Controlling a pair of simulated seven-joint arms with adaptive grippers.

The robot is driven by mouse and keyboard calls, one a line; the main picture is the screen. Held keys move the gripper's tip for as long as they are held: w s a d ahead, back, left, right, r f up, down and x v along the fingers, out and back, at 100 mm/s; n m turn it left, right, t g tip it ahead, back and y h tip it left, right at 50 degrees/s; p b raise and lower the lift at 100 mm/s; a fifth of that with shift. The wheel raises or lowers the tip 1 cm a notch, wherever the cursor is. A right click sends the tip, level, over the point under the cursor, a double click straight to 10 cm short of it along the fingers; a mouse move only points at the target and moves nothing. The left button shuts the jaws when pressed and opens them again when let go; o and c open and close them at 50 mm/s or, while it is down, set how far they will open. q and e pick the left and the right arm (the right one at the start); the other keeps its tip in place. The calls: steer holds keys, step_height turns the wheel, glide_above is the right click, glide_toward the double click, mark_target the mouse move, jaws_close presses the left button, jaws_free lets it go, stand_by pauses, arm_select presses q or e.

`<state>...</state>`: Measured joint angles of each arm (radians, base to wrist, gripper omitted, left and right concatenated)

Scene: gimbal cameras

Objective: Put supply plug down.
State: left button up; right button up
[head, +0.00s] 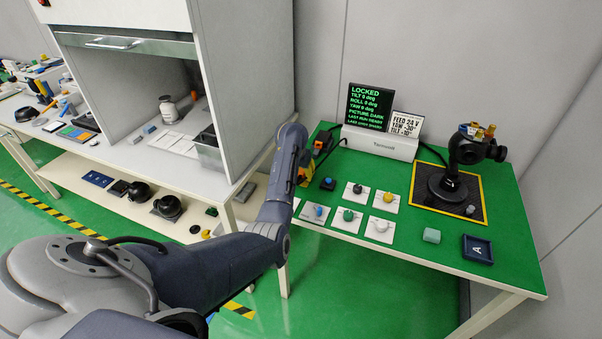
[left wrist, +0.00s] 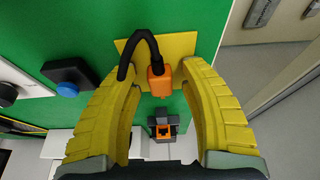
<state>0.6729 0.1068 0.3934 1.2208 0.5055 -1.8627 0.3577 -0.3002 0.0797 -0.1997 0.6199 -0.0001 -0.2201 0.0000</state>
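The supply plug (left wrist: 160,86) is a small orange body with a black cable looping from its top in the left wrist view. It sits between the fingers of my left gripper (left wrist: 160,75), over a yellow patch (left wrist: 190,30) on the green table. The fingers are open, with a gap visible on each side of the plug. Whether the plug rests on the patch is unclear. A dark block with an orange front (left wrist: 163,126) is nearby. In the head view my left gripper (head: 304,172) is at the table's left edge, and the arm partly hides it. My right gripper is not in view.
A blue-button box (head: 327,184) and several knob plates (head: 355,193) stand right of my gripper. A white console (head: 380,142) with a display reading LOCKED is behind. A black gimbal camera (head: 468,150) stands on a dark mat. A cabinet (head: 245,80) is left.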

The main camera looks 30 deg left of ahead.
arm_select(q)
steer(key=shift+r, duration=0.1)
steer(key=v, duration=1.2)
steer(key=shift+d, duration=0.1)
